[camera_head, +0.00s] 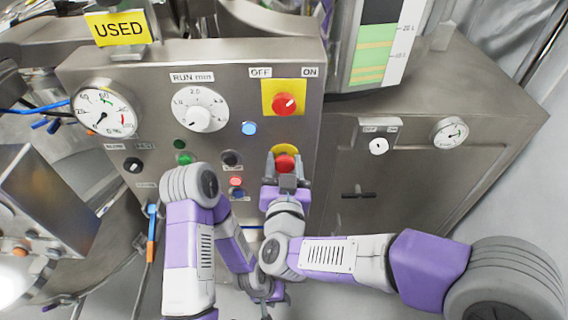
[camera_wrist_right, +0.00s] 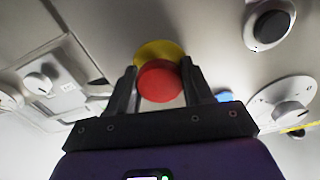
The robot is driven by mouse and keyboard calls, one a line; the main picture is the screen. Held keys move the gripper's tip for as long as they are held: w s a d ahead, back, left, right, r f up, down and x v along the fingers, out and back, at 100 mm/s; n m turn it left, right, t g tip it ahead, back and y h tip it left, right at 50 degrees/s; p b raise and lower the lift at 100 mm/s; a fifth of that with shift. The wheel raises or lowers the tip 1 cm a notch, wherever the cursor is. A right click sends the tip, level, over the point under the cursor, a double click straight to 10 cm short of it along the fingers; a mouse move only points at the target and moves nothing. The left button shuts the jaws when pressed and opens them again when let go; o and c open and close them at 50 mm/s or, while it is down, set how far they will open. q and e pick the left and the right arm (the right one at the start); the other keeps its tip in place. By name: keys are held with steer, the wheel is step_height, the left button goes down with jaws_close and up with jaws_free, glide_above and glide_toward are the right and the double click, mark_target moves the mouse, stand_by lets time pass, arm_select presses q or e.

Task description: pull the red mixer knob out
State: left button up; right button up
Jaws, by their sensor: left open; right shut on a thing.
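The red mixer knob (camera_head: 285,162) is a round red button on a yellow disc, low on the steel control panel (camera_head: 330,130). My right gripper (camera_head: 286,172) reaches it from below, one finger on each side. In the right wrist view the red knob (camera_wrist_right: 160,82) sits between the two fingers, in front of its yellow disc (camera_wrist_right: 160,53). The right gripper is shut on the knob. My left gripper (camera_head: 266,291) is low in the head view, below the right wrist and partly hidden by it. It is open and away from the panel.
Above is another red knob (camera_head: 285,103) on a yellow square plate, marked OFF and ON. A white timer dial (camera_head: 200,113), a pressure gauge (camera_head: 104,112), a blue button (camera_head: 249,128) and a green button (camera_head: 185,158) are left of it. Another steel cabinet (camera_head: 440,180) stands to the right.

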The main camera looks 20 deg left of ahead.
jaws_close()
steer(key=shift+s+d+f+b, duration=0.15)
steer(key=shift+s+b, duration=0.2)
steer(key=shift+s, duration=0.25)
steer(key=o, duration=0.7)
jaws_free()
steer(key=shift+c, duration=0.2)
steer(key=shift+o, duration=1.4)
steer(key=shift+s, duration=0.15)
